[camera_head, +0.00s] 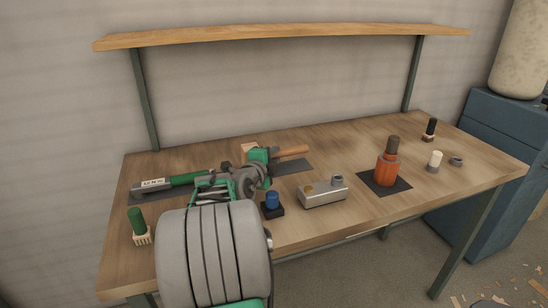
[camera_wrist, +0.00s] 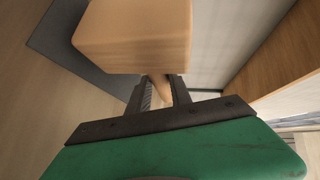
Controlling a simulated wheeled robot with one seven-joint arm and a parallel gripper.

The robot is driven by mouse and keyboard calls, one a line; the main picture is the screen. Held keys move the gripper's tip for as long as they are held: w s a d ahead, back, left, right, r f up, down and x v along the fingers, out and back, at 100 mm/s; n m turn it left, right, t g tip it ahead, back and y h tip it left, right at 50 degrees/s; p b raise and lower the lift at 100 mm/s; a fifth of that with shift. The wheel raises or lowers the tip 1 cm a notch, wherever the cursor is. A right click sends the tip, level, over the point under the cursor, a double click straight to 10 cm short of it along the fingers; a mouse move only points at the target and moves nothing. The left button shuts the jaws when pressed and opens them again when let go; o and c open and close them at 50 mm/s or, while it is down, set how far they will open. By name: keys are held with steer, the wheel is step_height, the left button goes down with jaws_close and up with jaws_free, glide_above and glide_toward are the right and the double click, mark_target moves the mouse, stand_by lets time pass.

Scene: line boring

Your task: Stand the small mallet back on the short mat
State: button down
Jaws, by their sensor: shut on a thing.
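The small mallet has a pale wooden block head (camera_head: 249,150) and an orange-brown handle (camera_head: 292,151). It lies roughly level, the handle pointing right. My gripper (camera_head: 272,156) is shut on the handle near the head. In the wrist view the head (camera_wrist: 135,35) looms close above the dark fingers (camera_wrist: 163,92), and a bit of handle (camera_wrist: 158,86) shows between them. The short dark mat (camera_head: 296,167) lies below the handle, partly hidden by my arm; a dark mat also shows in the wrist view (camera_wrist: 62,48). The mallet appears held above the table.
A blue-topped part (camera_head: 272,202) and a grey metal block (camera_head: 323,192) stand in front. An orange jack (camera_head: 388,170) stands on another dark mat (camera_head: 372,186). A shelf (camera_head: 290,35) hangs above.

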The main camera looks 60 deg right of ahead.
steer(key=shift+f+b, duration=0.55)
steer(key=shift+b, duration=0.55)
